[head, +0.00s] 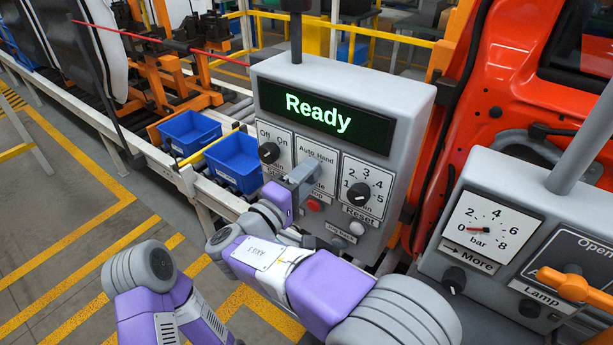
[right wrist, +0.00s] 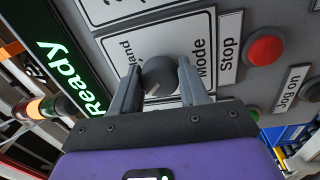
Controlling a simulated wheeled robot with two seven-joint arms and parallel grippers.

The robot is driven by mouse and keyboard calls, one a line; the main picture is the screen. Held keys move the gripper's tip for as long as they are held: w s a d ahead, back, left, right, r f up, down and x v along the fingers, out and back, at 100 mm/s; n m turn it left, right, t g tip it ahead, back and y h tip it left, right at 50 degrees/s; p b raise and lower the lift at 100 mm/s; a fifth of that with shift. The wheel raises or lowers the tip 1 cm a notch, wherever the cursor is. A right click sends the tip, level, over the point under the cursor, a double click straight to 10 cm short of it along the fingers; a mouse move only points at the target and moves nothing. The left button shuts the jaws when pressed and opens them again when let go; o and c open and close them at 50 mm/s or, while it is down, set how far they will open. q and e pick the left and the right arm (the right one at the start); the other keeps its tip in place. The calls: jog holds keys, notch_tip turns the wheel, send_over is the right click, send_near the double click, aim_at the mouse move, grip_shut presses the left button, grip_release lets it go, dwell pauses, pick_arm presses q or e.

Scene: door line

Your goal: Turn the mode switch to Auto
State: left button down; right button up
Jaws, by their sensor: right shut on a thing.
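The mode switch is a round dark knob (right wrist: 160,75) on a white plate, clearest in the right wrist view. Its plate (head: 317,155) reads "Auto Hand" at the top in the head view, where the knob is hidden by my gripper. My right gripper (head: 300,183) is at the plate, its two grey fingers (right wrist: 157,88) on either side of the knob and shut on it. A small light mark shows on the knob; I cannot tell which position it points to. In the right wrist view, "Auto" is hidden and "Hand" is partly covered. My left gripper is not in view.
The grey control box has a display (head: 322,113) reading "Ready". An Off/On knob (head: 269,153) is left of the plate, a numbered knob (head: 359,193) right, and a red Stop button (right wrist: 265,50) just below. A second box with a gauge (head: 487,229) stands at right.

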jog(key=o, duration=1.1)
jog(key=shift+c, duration=0.2)
jog(key=v, duration=0.7)
jog(key=shift+s+a+b, duration=0.2)
jog(key=shift+s+b, duration=0.1)
jog(key=shift+b, duration=0.1)
